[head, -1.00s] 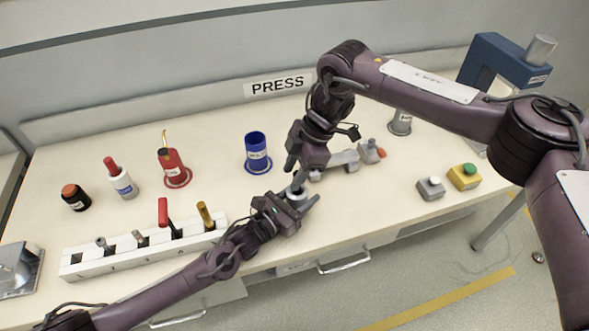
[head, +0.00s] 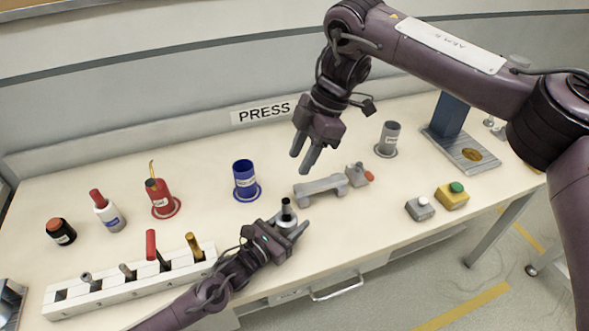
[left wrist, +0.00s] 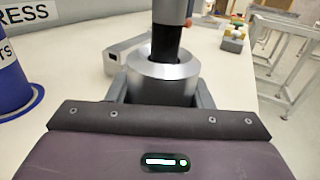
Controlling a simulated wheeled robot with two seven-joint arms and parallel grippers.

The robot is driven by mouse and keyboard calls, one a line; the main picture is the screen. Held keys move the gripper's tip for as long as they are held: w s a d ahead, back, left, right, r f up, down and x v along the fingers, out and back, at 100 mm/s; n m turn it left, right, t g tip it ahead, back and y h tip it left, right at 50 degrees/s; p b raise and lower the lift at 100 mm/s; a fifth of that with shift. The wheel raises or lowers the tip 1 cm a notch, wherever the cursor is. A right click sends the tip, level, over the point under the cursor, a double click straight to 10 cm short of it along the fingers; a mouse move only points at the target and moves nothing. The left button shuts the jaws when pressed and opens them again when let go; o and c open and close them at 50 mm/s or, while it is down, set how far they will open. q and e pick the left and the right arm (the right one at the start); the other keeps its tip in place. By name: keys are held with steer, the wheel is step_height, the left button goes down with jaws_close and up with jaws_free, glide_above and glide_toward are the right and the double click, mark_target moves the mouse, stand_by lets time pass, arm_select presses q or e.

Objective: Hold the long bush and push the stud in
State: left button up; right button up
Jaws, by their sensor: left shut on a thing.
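My left gripper (head: 288,228) is shut on the silver long bush (head: 285,221), held upright near the front of the table. In the left wrist view the bush (left wrist: 162,78) sits between the jaws. A dark stud (head: 286,206) stands upright in its top opening; in the left wrist view the stud (left wrist: 167,42) is black low down and grey above. How deep it sits inside is hidden. My right gripper (head: 305,158) is raised above and behind the bush, its fingers apart and empty, clear of the stud.
A grey vise-like fixture (head: 321,188) lies just behind the bush. A white slotted rack (head: 112,291) with tools is at front left. Blue (head: 245,178), red (head: 162,199) and grey (head: 387,138) cups stand behind.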

stand_by(0.4)
arm_select(q)
steer(key=o, duration=1.2)
steer(key=shift+c, duration=0.2)
